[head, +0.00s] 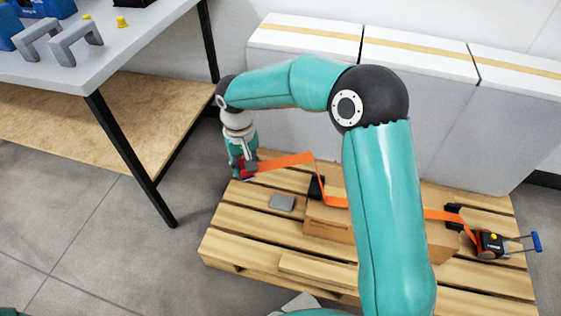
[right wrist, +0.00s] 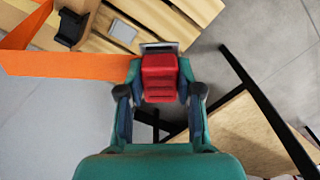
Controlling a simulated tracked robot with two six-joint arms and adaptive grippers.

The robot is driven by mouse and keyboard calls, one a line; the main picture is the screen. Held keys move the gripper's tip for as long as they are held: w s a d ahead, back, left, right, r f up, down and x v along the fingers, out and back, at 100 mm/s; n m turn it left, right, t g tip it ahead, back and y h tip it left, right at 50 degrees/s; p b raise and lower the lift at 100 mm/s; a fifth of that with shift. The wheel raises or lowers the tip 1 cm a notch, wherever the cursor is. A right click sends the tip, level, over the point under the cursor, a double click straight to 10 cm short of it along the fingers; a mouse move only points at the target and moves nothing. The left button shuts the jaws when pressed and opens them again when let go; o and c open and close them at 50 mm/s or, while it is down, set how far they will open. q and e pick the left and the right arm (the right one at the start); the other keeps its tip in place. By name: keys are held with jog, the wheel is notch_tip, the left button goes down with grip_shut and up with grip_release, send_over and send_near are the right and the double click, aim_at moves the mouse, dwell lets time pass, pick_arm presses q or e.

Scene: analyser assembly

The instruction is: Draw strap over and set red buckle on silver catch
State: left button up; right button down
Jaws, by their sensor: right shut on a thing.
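My right gripper (head: 241,172) is shut on the red buckle (right wrist: 160,78), which has a metal piece at its far end. The buckle is held above the left end of the pallet. The orange strap (head: 285,162) runs from the buckle rightward, bends down at a black corner piece (head: 316,187) and crosses the cardboard box (head: 328,222), partly behind my arm. A flat grey plate on the pallet, seemingly the silver catch (head: 282,202), lies right of and below the gripper in the head view; it also shows in the right wrist view (right wrist: 123,31). The buckle is apart from it.
The wooden pallet (head: 240,247) carries the box. At its right end are another black corner piece (head: 453,214) and a strap tensioner (head: 490,243) with a blue handle. White cases (head: 300,75) stand behind. A table (head: 105,65) with black legs stands left.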

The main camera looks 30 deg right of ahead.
jog(key=w+d+f+m+p, duration=0.2)
jog(key=w+d+f+m, duration=0.4)
jog(key=m, duration=0.7)
jog(key=m+b, duration=0.6)
jog(key=m, duration=0.7)
send_over(281, 202)
notch_tip(281, 202, down, 25)
jog(key=shift+r, duration=0.1)
notch_tip(281, 202, down, 5)
jog(key=b, duration=0.4)
jog(key=shift+r, duration=0.15)
jog(key=shift+f+b, duration=0.8)
jog(key=shift+b, duration=0.15)
jog(key=shift+w+r+b, duration=0.1)
jog(key=shift+b, duration=0.25)
jog(key=shift+f+b, duration=0.45)
jog(key=c, duration=0.7)
grip_release()
